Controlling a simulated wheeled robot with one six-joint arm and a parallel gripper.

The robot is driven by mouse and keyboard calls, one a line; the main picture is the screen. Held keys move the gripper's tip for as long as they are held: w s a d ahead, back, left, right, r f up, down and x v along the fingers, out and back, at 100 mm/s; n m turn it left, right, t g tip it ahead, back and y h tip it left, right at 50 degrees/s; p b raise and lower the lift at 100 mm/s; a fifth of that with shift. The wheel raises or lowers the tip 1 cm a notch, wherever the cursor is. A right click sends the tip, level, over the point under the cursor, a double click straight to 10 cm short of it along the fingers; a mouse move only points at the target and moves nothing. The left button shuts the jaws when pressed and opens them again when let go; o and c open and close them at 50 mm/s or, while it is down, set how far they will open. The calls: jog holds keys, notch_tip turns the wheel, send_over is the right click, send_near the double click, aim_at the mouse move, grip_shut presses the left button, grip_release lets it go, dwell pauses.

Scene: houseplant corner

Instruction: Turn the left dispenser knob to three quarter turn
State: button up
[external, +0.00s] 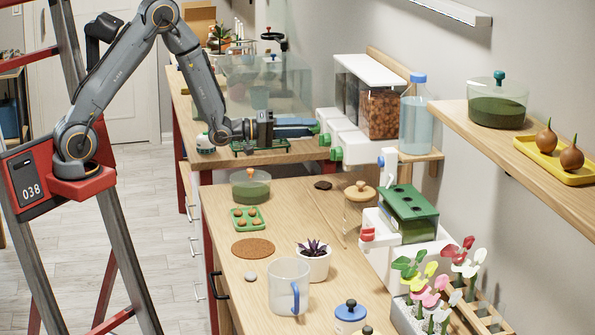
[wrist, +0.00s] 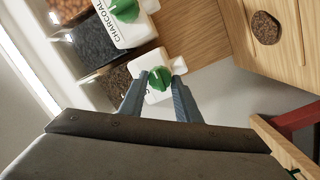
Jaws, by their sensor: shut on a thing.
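The dispenser (external: 380,73) has clear bins and a white lid, with white outlet blocks and green knobs below. My gripper (external: 314,127) reaches from the left to the farthest, leftmost knob. In the wrist view, its two fingers sit on either side of the left green knob (wrist: 160,78), shut on it. That knob is on a white block (wrist: 150,64) whose label is mostly hidden by the fingers. The knob's pointer looks tilted; its exact turn is hard to read. A second green knob (wrist: 124,8) on the block marked CHARCOAL (wrist: 126,28) is apart from the fingers.
A water bottle (external: 414,115) stands right of the dispenser. A green tray (external: 260,146) lies beneath my gripper. The wooden bench (external: 215,235) holds a plant pot (external: 315,262), a clear jug (external: 288,290) and a lidded green bowl (external: 250,188). A round cork-coloured disc (wrist: 265,27) shows in the wrist view.

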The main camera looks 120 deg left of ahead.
jog(key=m+g+b, duration=0.1)
jog(key=m+b, duration=0.4)
jog(key=m, duration=0.1)
jog(key=m+g+y+b, duration=0.1)
jog(key=m+b, duration=0.4)
jog(key=m, duration=0.2)
jog(key=m+g+b, duration=0.1)
jog(key=m+b, duration=0.5)
jog(key=m, duration=0.1)
jog(key=shift+w+d+y, duration=0.2)
jog(key=shift+w+y, duration=0.1)
jog(key=m+b, duration=0.5)
jog(key=b, duration=0.5)
jog(key=m+y+b, duration=0.1)
jog(key=m+b, duration=0.5)
jog(key=b, duration=0.4)
jog(key=shift+d+y, duration=0.1)
jog(key=shift+y, duration=0.2)
jog(key=shift+m+b, duration=0.3)
jog(key=shift+b, duration=0.3)
